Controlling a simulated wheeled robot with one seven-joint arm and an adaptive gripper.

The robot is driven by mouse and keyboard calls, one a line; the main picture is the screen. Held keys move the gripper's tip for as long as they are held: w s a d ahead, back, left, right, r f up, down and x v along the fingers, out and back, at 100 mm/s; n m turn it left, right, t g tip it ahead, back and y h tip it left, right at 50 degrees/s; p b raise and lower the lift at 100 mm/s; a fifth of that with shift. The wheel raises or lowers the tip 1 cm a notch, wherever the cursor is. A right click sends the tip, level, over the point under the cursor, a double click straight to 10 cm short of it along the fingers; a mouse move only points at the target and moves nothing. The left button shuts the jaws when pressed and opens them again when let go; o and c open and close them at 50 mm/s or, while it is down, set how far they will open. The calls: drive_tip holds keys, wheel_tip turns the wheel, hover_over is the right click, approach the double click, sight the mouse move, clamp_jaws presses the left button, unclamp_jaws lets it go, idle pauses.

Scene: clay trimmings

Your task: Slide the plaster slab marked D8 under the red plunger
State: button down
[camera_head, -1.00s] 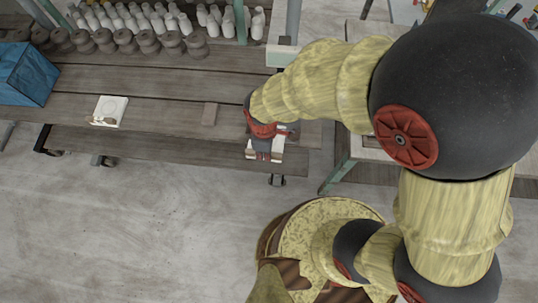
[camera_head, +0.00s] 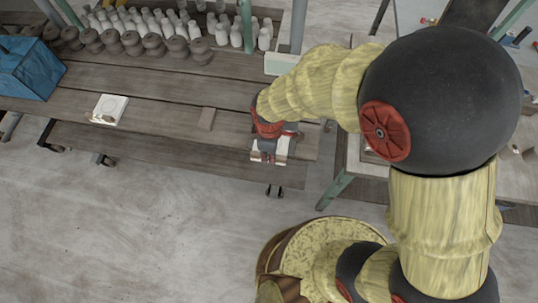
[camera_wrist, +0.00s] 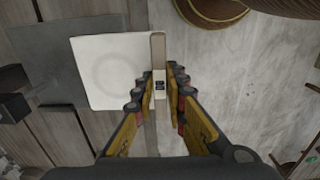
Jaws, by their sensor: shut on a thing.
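A white slab (camera_wrist: 108,75) with a faint round mark lies flat at the bench's front edge. Its tan front edge (camera_wrist: 158,52) bears a small dark mark too small to read. My gripper (camera_wrist: 160,80) is shut on this slab by that edge, a finger on either side. In the head view the slab (camera_head: 283,147) shows partly, mostly hidden by my gripper (camera_head: 269,155). Another white slab (camera_head: 109,108) with a round mark lies on the bench at left. I cannot make out the label D8 or a red plunger.
In the wrist view, a dark grey plate (camera_wrist: 40,65) and a black block (camera_wrist: 12,108) are left of the slab.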

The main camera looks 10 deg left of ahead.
drive_tip(key=shift+w+f+b, duration=0.5)
drive_tip(key=shift+f+b, duration=0.05)
drive_tip(key=shift+f, duration=0.25)
drive_tip(key=shift+w+d, duration=0.2)
drive_tip(key=shift+w, duration=2.05)
drive_tip(key=shift+w+d, duration=0.15)
drive_tip(key=shift+w, duration=2.05)
drive_tip(key=shift+w+f, duration=0.15)
drive_tip(key=shift+w, duration=0.4)
drive_tip(key=c, duration=1.7)
unclamp_jaws()
wheel_tip(320, 180, up, 12)
drive_tip(key=shift+s, duration=0.1)
